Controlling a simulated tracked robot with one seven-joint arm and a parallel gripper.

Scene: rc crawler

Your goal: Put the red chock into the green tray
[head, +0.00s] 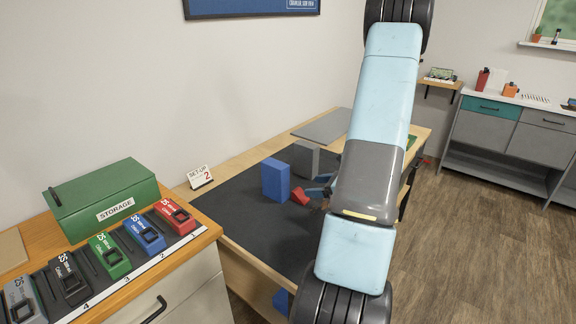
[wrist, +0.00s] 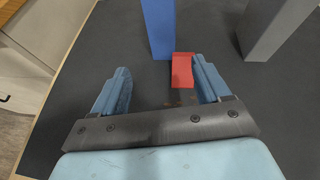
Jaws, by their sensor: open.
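The red chock (head: 300,196) lies on the dark mat (head: 238,214) of the workbench, just right of a blue block. In the wrist view the red chock (wrist: 182,71) lies ahead of my gripper, nearer the right finger. My gripper (wrist: 164,82) is open, with nothing between its fingers. In the head view my gripper (head: 322,190) is beside the chock, partly hidden by my arm. A green surface (head: 411,141) shows in part behind my arm at the bench's right side; I cannot tell if it is the green tray.
The tall blue block (head: 275,180) stands close to the chock; it also shows in the wrist view (wrist: 159,28). A green storage box (head: 103,199) and battery packs sit on the left cabinet. The front mat is clear.

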